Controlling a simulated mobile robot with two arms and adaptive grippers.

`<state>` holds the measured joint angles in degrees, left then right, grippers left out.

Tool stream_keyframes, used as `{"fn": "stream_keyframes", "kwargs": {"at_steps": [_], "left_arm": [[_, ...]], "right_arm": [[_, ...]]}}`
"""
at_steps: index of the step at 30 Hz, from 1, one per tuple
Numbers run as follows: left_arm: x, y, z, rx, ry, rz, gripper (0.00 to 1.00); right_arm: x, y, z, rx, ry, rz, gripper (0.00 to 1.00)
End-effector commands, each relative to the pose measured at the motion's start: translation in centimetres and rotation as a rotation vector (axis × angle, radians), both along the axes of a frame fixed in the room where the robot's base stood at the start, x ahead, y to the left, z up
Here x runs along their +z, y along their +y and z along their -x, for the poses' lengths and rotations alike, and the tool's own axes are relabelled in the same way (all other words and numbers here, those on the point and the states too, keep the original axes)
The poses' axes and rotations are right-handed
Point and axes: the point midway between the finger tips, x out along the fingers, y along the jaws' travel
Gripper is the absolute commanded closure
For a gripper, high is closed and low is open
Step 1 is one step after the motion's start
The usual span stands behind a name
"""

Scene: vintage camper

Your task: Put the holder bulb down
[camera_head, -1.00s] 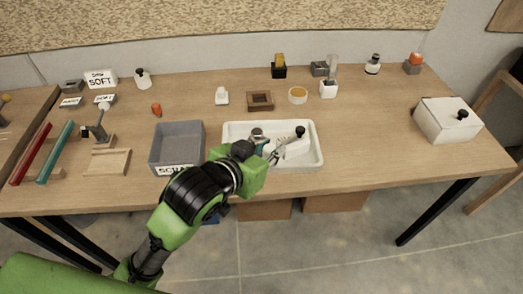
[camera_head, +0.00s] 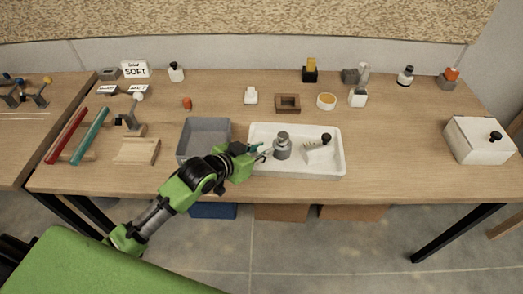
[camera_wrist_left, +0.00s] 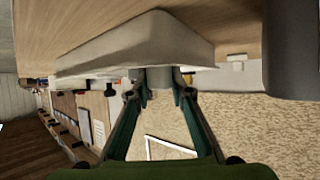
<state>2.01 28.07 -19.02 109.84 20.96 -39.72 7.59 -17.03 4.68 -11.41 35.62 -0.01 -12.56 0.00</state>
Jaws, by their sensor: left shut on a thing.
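The holder bulb, which I take to be the grey rounded piece (camera_head: 282,148), stands upright in the left part of the white tray (camera_head: 337,170). My left gripper (camera_head: 265,154) reaches in over the tray's left edge, at the left side of this piece. In the left wrist view, the two teal fingers (camera_wrist_left: 160,96) are closed around a grey cylindrical part (camera_wrist_left: 160,77) in front of the white tray (camera_wrist_left: 130,42). Whether its base touches the tray floor is hard to tell. My right gripper is not in view.
A white piece with a black knob (camera_head: 320,152) lies in the tray's right part. A grey bin (camera_head: 205,126) stands just left of the tray. Small parts line the back, including a brown square frame (camera_head: 288,103). A white box (camera_head: 478,143) stands far right; the table before it is clear.

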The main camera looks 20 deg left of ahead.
Motion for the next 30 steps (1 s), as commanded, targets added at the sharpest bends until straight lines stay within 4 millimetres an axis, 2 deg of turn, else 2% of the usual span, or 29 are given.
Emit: {"fn": "stream_keyframes", "kwargs": {"at_steps": [3,12,13,14,24,30], "left_arm": [[-0.9,0.0,0.0,0.0,0.0,-0.001,0.93],[-1.1,0.0,0.0,0.0,-0.003,-0.001,0.93],[-1.1,0.0,0.0,0.0,-0.003,-0.001,0.75],[-1.1,0.0,0.0,0.0,-0.003,-0.001,0.73],[-0.9,0.0,0.0,0.0,-0.003,-0.001,0.73],[0.1,0.8,1.9,0.0,-0.002,-0.003,0.73]], "right_arm": [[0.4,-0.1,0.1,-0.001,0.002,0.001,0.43],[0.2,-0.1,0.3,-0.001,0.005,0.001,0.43],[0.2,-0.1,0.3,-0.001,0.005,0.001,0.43],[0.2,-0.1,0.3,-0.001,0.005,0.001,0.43],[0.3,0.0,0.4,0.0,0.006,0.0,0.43],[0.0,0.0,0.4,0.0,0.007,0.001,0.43]]}}
